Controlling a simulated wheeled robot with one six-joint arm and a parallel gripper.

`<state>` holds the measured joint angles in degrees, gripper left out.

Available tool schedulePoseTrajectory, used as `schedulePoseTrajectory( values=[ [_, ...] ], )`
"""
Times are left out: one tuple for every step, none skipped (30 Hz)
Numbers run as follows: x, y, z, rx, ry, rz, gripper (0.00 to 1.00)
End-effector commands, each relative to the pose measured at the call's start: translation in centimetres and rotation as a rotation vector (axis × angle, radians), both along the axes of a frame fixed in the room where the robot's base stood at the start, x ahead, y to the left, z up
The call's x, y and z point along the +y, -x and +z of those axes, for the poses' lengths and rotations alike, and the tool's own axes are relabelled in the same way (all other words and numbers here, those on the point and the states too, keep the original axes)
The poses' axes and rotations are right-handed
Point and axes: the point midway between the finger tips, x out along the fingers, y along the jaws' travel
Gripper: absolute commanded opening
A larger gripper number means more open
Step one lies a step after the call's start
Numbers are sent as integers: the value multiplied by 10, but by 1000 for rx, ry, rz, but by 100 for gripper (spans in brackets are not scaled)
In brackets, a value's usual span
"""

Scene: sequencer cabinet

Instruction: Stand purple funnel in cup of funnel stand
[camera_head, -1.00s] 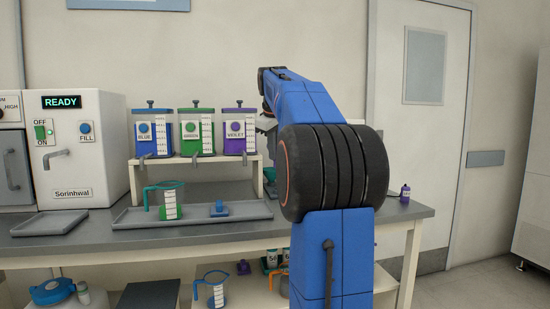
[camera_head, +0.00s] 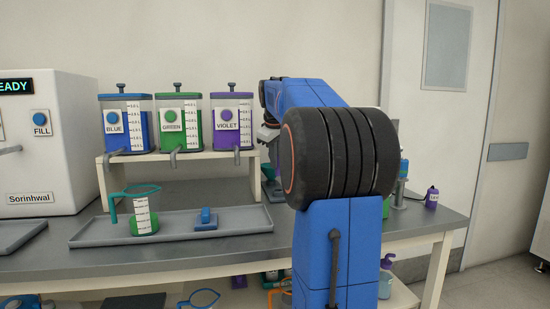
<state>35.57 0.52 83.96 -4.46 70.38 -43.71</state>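I cannot make out a purple funnel with certainty. A small purple thing (camera_head: 239,281) shows on the lower shelf, too small to tell what it is. A grey post-like stand (camera_head: 399,194) with a blue-green item on it shows just right of my arm, partly hidden; I cannot tell whether it is the funnel stand. My gripper (camera_head: 268,135) is at the left side of my raised blue arm, near the violet tank. Its fingers are mostly hidden, and I see nothing clearly held in it.
Blue (camera_head: 125,124), green (camera_head: 178,121) and violet (camera_head: 232,120) tanks stand on a riser. A purple bottle (camera_head: 432,198) stands at the bench's right. My arm hides the bench's middle.

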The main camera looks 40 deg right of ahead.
Motion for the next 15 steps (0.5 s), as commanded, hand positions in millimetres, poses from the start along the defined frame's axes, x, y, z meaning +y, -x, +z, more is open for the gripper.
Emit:
schedulePoseTrajectory(
  values=[
    [0, 0, -3, 0, 0, 0, 0],
    [0, 0, -5, 0, 0, 0, 0],
    [0, 0, -7, 0, 0, 0, 0],
    [0, 0, -8, 0, 0, 0, 0],
    [0, 0, -10, 0, 0, 0, 0],
    [0, 0, -13, 1, -1, 0, 0],
    [0, 0, -15, 1, -1, 0, 0],
    [0, 0, -16, 0, 0, 0, 0],
    [0, 0, -18, 0, 0, 0, 0],
    [0, 0, -20, 0, 0, 0, 0],
    [0, 0, -21, 0, 0, 0, 0],
    [0, 0, -24, 0, 0, 0, 0],
    [0, 0, -26, 1, 0, 0, 0],
    [0, 0, -27, 1, -1, 0, 0],
    [0, 0, -30, 1, -1, 0, 0]
  ],
)
